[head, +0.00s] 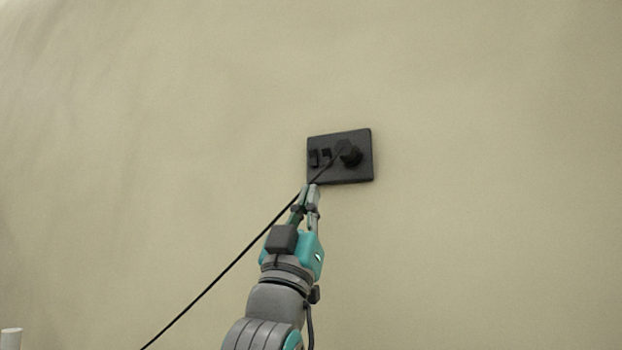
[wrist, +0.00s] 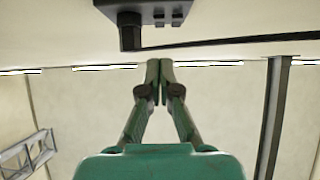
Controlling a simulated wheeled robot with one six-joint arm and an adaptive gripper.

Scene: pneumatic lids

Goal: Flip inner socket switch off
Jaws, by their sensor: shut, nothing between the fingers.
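A black socket plate (head: 362,174) is fixed on the beige wall, with two small switches side by side on its left part. The inner switch (head: 326,154) is the one nearer the plug; the outer switch (head: 314,158) is at the plate's left edge. A black plug (head: 351,156) sits in the plate's right part. My gripper (head: 309,188) is shut and empty, its fingertips just below the plate's lower left edge. In the wrist view the shut fingertips (wrist: 160,64) are apart from the plate (wrist: 140,3). Whether they touch the wall is unclear.
A black cable (head: 225,271) runs from the plug down to the lower left, passing close by the switches and my fingers. It crosses the wrist view to the right (wrist: 240,40). The wall around the plate is bare. A white post (head: 11,339) stands at the lower left.

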